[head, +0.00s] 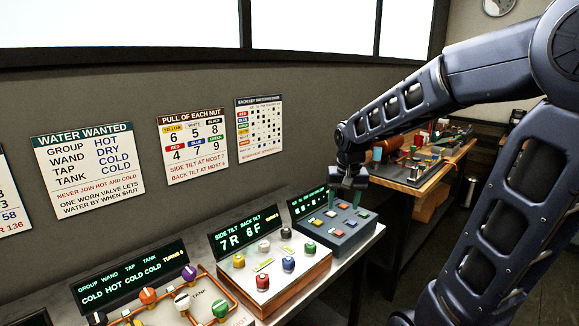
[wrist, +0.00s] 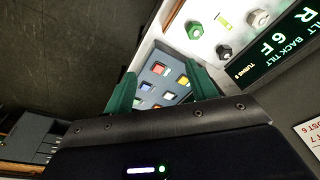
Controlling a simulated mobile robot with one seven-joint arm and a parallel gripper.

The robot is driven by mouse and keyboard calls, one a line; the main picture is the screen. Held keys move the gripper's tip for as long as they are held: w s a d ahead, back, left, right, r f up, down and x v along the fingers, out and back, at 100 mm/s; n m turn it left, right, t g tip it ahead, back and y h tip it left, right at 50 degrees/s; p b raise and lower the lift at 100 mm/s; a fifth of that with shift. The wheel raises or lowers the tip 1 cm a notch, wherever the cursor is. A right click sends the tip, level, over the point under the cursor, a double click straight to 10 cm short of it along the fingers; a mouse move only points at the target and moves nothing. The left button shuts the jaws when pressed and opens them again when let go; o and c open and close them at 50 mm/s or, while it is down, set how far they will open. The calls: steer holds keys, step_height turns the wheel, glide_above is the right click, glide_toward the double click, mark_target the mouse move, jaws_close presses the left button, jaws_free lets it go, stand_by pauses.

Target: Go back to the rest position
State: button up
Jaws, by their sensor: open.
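My gripper (head: 347,183) is above the grey key box (head: 343,237) on the bench in the head view. Its green fingers stand apart with nothing seen between them. In the wrist view the fingers of my gripper (wrist: 162,88) frame the key box (wrist: 172,68), whose coloured square keys show between them. I cannot tell whether the fingertips touch the box. My arm reaches in from the right side of the head view.
A white panel (head: 262,295) with coloured nuts and a display reading "7R 6F" (head: 246,231) stands left of the key box. A pipe panel with coloured valves (head: 190,273) is further left. A wooden workbench (head: 432,175) with tools stands behind right. Posters hang on the wall.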

steer(key=s+d+r+t, duration=0.3)
steer(key=s+d+r, duration=0.2)
steer(key=s+d, duration=0.6)
steer(key=shift+s+d, duration=0.3)
steer(key=shift+s, duration=0.2)
steer(key=shift+r, duration=0.1)
stand_by(1.1)
